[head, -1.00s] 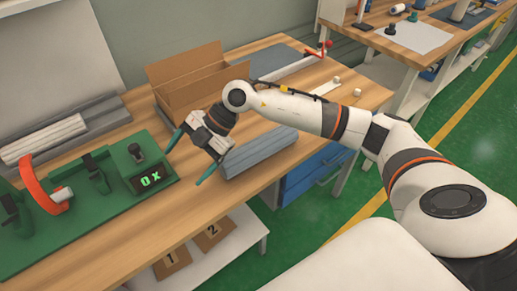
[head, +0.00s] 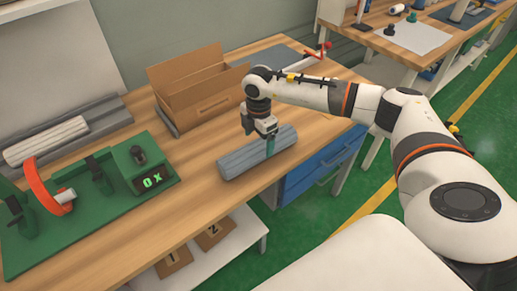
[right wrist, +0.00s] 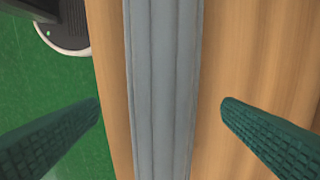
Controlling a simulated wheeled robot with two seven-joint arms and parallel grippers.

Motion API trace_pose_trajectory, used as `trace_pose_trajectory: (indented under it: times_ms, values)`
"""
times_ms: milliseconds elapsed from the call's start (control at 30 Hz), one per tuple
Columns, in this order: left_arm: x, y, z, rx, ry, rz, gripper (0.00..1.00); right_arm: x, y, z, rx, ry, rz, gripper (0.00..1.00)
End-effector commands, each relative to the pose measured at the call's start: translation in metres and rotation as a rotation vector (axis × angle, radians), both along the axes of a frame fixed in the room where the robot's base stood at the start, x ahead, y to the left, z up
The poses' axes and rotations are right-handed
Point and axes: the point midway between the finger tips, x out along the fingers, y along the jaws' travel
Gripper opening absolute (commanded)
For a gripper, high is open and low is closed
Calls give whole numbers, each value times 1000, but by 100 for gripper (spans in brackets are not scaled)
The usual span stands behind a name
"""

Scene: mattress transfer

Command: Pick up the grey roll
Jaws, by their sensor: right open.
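The grey roll (head: 245,160) lies on the wooden table near its front edge in the head view. In the right wrist view the grey roll (right wrist: 162,90) runs from top to bottom through the middle of the picture. My right gripper (head: 270,147) points down over the right part of the roll. Its two green fingers (right wrist: 160,108) are open, one on each side of the roll with a gap to it. In the head view one finger overlaps the roll and the other is hidden. My left gripper is in neither view.
An open cardboard box (head: 205,98) stands behind the roll. A green fixture (head: 95,200) with an orange ring and a display is at left. A lighter roll (head: 46,140) lies in a grey tray behind it. Bare table (head: 190,185) lies left of the grey roll.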

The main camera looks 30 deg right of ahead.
Motion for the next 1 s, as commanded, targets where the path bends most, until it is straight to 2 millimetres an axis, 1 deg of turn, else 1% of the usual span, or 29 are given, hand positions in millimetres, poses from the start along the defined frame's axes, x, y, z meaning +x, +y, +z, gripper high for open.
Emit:
trace_pose_trajectory:
  times_ms: [33,133,200,300,567,900,933,1000]
  values:
    - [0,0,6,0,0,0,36,0,-1,-6,-1,5,-1,88]
    - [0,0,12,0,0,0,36,2,-1,-21,0,4,0,88]
    - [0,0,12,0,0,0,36,2,-1,-32,1,4,0,88]
    - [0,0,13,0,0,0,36,2,-1,-41,0,2,0,88]
    - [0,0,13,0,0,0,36,3,-1,-44,1,0,1,88]
    - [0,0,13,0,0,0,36,3,-1,-43,1,0,1,33]
    - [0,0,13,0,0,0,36,3,-1,-43,1,-2,1,30]
    - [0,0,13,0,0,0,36,3,-1,-43,1,-1,1,30]
